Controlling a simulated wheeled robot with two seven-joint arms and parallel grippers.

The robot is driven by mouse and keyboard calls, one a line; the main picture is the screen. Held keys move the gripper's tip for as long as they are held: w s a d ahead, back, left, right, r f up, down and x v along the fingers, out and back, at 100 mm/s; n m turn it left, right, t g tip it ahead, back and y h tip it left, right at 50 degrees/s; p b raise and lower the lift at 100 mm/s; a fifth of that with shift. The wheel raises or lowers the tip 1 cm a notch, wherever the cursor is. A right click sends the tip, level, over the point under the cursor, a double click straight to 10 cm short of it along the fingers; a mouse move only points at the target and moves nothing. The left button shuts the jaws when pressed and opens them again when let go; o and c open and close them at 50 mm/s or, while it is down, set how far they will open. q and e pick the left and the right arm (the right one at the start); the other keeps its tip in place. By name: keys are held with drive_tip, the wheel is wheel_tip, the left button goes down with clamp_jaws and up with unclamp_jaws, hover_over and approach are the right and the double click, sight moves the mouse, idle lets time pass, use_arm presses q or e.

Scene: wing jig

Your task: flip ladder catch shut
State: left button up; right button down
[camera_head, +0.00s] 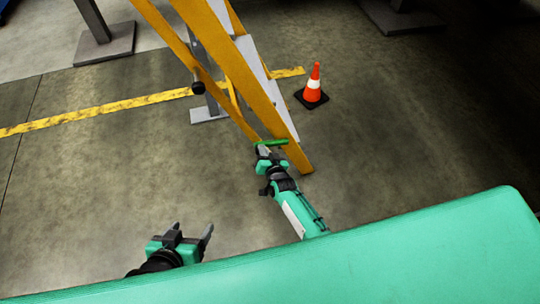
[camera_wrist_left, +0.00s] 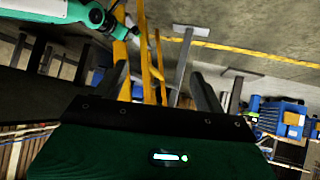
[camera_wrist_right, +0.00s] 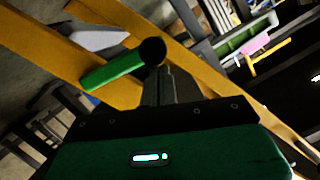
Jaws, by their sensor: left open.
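The yellow ladder (camera_head: 225,55) stands ahead of me. The catch, a green lever (camera_head: 272,142) on a black round pivot (camera_wrist_right: 152,51), sits low on the ladder. My right gripper (camera_head: 262,150) is at the catch. In its wrist view the fingers (camera_wrist_right: 167,72) are together, with tips close beside the pivot; I cannot tell whether they touch it. My left gripper (camera_head: 192,231) is open and empty, well left of the ladder; its spread fingers show in the left wrist view (camera_wrist_left: 162,80).
An orange cone (camera_head: 313,85) stands right of the ladder. A yellow line (camera_head: 100,112) crosses the concrete floor behind. Grey post feet (camera_head: 104,45) stand at the back.

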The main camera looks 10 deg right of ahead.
use_arm(q)
drive_tip(key=s+a+f+g+y+p, duration=0.1)
drive_tip(key=s+a+g+y+p, duration=0.2)
drive_tip(key=s+a+g+p, duration=0.2)
drive_tip(key=shift+s+a+n, duration=0.2)
drive_tip(key=shift+a+n, duration=0.2)
drive_tip(key=shift+a, duration=0.6)
use_arm(e)
drive_tip(key=s+d+r, duration=0.2)
drive_tip(key=s+r, duration=0.4)
drive_tip(key=s, duration=0.3)
drive_tip(key=shift+s+d, duration=0.3)
drive_tip(key=shift+d, duration=0.05)
use_arm(q)
drive_tip(key=shift+g, duration=0.3)
drive_tip(key=shift+r, duration=0.1)
use_arm(e)
drive_tip(key=shift+s, duration=0.1)
